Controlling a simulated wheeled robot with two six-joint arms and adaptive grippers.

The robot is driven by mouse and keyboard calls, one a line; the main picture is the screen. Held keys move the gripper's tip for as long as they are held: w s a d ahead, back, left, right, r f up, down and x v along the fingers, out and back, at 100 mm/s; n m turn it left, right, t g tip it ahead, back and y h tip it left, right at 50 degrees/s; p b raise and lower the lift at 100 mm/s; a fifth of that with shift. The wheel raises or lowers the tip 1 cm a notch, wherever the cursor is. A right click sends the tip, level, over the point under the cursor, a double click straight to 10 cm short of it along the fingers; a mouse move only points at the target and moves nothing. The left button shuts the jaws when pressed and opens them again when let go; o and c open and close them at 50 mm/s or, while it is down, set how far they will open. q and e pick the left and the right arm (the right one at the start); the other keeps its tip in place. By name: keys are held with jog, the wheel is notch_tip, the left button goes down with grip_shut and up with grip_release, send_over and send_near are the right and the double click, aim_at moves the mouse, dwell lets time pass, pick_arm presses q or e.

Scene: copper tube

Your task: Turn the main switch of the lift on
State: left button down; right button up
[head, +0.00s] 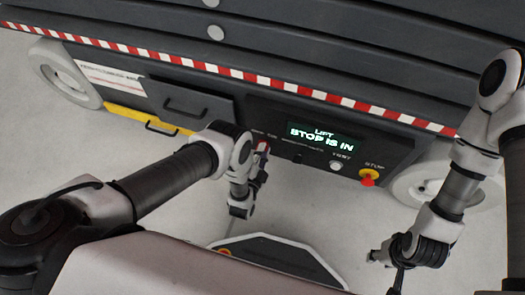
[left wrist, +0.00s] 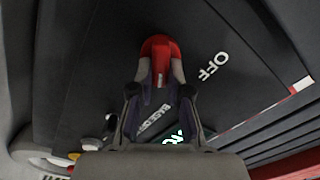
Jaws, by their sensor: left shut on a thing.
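The main switch is a red handle (left wrist: 160,47) on the dark lift panel, seen in the left wrist view next to the word OFF. It also shows as a small red spot (head: 263,147) in the head view, partly hidden by my gripper. My left gripper (left wrist: 160,75) is shut on the red handle, with a finger on each side of it. In the head view my left gripper (head: 261,165) reaches up to the panel. My right gripper (head: 380,256) hangs low at the right, away from the panel; its fingers are too small to judge.
The lift display (head: 324,138) reads "LIFT STOP IS IN". A yellow strip (head: 145,119) and a drawer-like box (head: 185,102) are at left. Wheels stand at both ends.

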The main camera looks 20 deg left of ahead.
aim_at(267, 127)
pick_arm(q)
jog(key=shift+m, duration=0.4)
jog(key=shift+w, duration=0.1)
jog(key=c, duration=1.1)
grip_release()
notch_tip(267, 127, up, 10)
